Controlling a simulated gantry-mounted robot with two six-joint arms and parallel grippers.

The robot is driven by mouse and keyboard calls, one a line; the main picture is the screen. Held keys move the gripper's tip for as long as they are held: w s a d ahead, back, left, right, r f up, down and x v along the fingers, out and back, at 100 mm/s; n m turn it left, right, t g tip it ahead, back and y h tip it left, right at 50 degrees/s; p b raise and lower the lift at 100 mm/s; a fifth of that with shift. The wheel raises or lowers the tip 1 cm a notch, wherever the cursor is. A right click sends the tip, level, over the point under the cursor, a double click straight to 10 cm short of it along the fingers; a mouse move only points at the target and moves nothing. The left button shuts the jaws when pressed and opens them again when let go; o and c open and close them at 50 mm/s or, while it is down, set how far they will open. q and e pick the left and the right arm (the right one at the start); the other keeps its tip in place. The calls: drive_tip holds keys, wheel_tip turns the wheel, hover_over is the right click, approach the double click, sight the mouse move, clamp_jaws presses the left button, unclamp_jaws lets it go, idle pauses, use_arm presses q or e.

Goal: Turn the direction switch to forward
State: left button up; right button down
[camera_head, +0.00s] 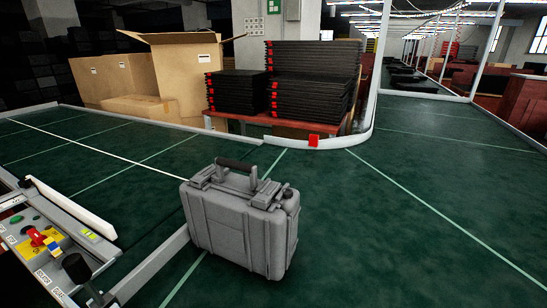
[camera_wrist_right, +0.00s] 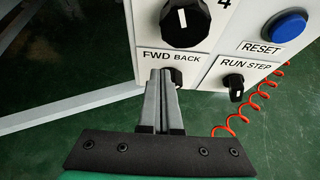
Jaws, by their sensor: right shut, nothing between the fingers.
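In the right wrist view, a white control panel (camera_wrist_right: 209,68) carries the direction switch (camera_wrist_right: 176,75), a small black knob under the label "FWD BACK". My right gripper (camera_wrist_right: 160,73) is shut and empty, with its fingertips in front of the switch. The fingers cover much of the knob, so I cannot tell which way it points or whether they touch it. My left gripper is in neither view.
A large black knob (camera_wrist_right: 184,22) sits above the switch. A RUN STEP knob (camera_wrist_right: 234,82) and a blue RESET button (camera_wrist_right: 284,26) are at right. A red coiled cable (camera_wrist_right: 246,108) hangs beside the panel. A grey case (camera_head: 240,220) stands on the green conveyor (camera_head: 400,200).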

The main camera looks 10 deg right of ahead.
drive_tip(key=s+a+p, duration=0.1)
drive_tip(key=s+a, duration=0.2)
drive_tip(key=s, duration=0.2)
drive_tip(key=shift+a+r, duration=0.25)
drive_tip(key=shift+r, duration=0.15)
drive_tip(key=shift+w, duration=0.1)
drive_tip(key=s+d, duration=0.3)
drive_tip(key=w+d+b, duration=0.1)
drive_tip(key=w+d, duration=0.2)
drive_tip(key=w, duration=0.3)
drive_tip(key=shift+d+f, duration=0.15)
idle(0.6)
